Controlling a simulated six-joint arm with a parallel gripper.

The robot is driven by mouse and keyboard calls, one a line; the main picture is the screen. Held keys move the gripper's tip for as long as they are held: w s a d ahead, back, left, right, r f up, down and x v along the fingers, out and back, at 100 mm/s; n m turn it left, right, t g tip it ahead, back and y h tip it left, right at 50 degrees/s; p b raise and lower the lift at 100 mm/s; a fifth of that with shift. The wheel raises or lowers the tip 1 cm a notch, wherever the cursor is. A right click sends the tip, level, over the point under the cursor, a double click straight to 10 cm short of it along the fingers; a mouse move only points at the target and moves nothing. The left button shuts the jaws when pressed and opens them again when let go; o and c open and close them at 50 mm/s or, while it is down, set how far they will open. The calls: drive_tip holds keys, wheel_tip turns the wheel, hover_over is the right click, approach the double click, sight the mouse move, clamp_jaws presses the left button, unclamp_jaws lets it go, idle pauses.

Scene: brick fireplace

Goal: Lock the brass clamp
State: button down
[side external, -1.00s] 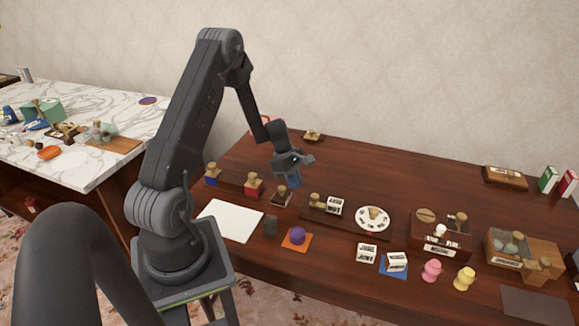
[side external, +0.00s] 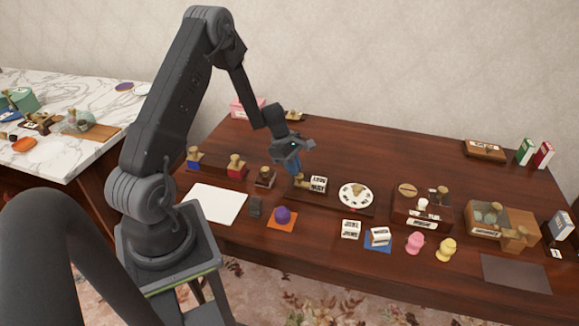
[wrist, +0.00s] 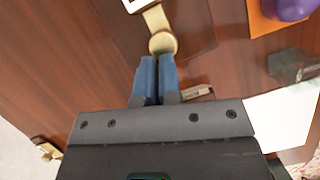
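The brass clamp, a flat brass bar with a round end (wrist: 162,43), lies on a dark wooden board at the top of the wrist view. In the side view the brass piece (side external: 299,182) is at the board's left end, beside a white lettered block (side external: 318,184). My gripper (wrist: 157,60) has its two blue fingers together with nothing visible between them. Its tips are right by the clamp's round end; I cannot tell whether they touch it. In the side view my gripper (side external: 293,166) is just above the board's left end, partly hiding the clamp.
The dark board (side external: 335,204) also carries a round white dial (side external: 355,195). Stamps (side external: 236,167) stand to the left. A white sheet (side external: 216,204) and a purple knob on an orange mat (side external: 283,216) lie in front. Wooden boxes (side external: 422,208) stand to the right. The table's back is mostly clear.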

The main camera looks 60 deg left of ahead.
drive_tip(key=shift+d+f, duration=0.15)
drive_tip(key=shift+d, duration=0.3)
drive_tip(key=shift+s+a, duration=0.15)
drive_tip(key=shift+a, duration=0.1)
drive_tip(key=a, duration=0.1)
drive_tip(key=s+a, duration=0.2)
drive_tip(key=a, duration=0.1)
drive_tip(key=shift+r, duration=0.25)
drive_tip(key=s+a+f+v, duration=0.1)
drive_tip(key=v, duration=0.9)
drive_tip(key=x, duration=0.9)
drive_tip(key=shift+s+f, duration=0.1)
drive_tip(key=shift+f, duration=0.05)
drive_tip(key=shift+w+d, duration=0.35)
drive_tip(key=shift+d, duration=0.2)
drive_tip(key=shift+w+d, duration=0.3)
drive_tip(key=shift+d, duration=0.25)
drive_tip(key=shift+w+d, duration=0.4)
drive_tip(key=shift+d, duration=0.25)
